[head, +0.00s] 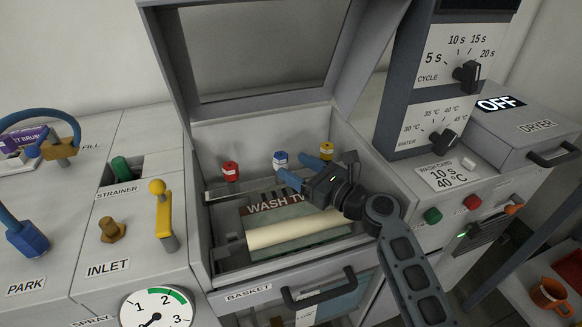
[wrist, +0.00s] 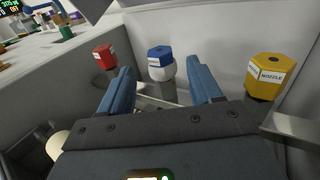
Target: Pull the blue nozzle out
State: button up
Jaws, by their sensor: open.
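The blue nozzle (head: 280,159) stands at the back of the open washer, between a red nozzle (head: 230,171) and a yellow nozzle (head: 326,151). In the wrist view the blue nozzle (wrist: 159,56) has a blue cap over a white collar on a grey stem. My gripper (head: 302,166) is inside the washer, in front of the nozzles. Its two blue fingers are spread and empty. In the wrist view my gripper (wrist: 160,85) points at the blue nozzle, which shows between the fingers, beyond them. I cannot tell the exact gap.
The red nozzle (wrist: 104,55) is left of my fingers and the yellow nozzle (wrist: 268,74) is close on the right. The raised lid (head: 268,97) stands behind. Washer walls enclose the sides.

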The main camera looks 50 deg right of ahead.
jog(key=w, duration=0.7)
jog(key=shift+w+d+p, duration=0.3)
jog(key=shift+w, duration=0.1)
jog(key=shift+c, duration=0.2)
jog(key=c, duration=1)
jog(key=shift+r+p, duration=0.75)
jog(key=shift+p, duration=0.05)
notch_tip(320, 180, up, 6)
jog(key=p, duration=0.6)
jog(key=shift+p, duration=0.3)
